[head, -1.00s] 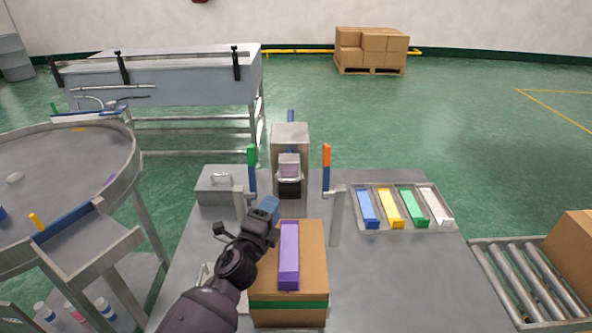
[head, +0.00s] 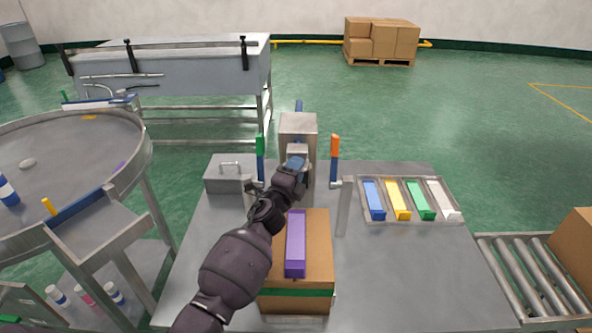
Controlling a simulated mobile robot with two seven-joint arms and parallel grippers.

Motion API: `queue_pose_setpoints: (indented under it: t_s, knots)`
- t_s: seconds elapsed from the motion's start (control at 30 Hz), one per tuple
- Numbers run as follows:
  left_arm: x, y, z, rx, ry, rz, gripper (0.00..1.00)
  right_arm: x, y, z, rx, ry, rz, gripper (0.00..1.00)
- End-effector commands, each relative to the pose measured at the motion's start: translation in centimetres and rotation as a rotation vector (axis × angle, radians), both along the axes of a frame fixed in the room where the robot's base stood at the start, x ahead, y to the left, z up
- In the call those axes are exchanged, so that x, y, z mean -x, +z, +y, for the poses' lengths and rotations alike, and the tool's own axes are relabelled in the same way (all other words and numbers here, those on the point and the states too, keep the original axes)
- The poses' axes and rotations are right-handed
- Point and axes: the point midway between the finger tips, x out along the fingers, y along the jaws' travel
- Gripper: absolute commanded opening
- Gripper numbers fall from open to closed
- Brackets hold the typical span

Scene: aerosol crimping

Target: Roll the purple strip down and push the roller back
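The purple strip (head: 296,243) lies lengthwise on top of a cardboard box (head: 322,262) with a green band, on the grey table in front of the crimping machine (head: 298,125). My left gripper (head: 295,165) has blue fingertips and is at the front of the machine, over the light grey roller head (head: 297,150). My arm and gripper hide the dark roller part below it. I cannot tell whether the fingers touch or grip it. My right gripper is not in view.
Green (head: 261,145) and orange (head: 335,146) handled levers flank the machine. A tray (head: 408,220) with blue, yellow, green and white strips is at right. A lidded metal box (head: 228,178) is at left. A roller conveyor (head: 520,275) is at far right. The table's right front is clear.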

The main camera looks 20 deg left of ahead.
Motion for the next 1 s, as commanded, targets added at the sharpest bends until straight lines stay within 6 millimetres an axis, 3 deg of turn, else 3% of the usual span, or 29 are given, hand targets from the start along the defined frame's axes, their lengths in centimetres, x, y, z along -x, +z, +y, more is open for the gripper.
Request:
queue_pose_setpoints:
  t_s: [0.27, 0.53, 1.0]
  knots:
    - [-0.12, 0.03, -0.04, 0.0, 0.0, 0.0, 0.38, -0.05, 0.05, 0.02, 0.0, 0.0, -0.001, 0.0]
    - [-0.11, 0.04, -0.03, 0.0, 0.0, 0.0, 0.0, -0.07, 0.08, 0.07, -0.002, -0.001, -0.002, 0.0]
    - [-0.12, 0.08, -0.65, 0.002, -0.001, -0.002, 0.0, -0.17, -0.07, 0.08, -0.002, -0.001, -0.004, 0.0]
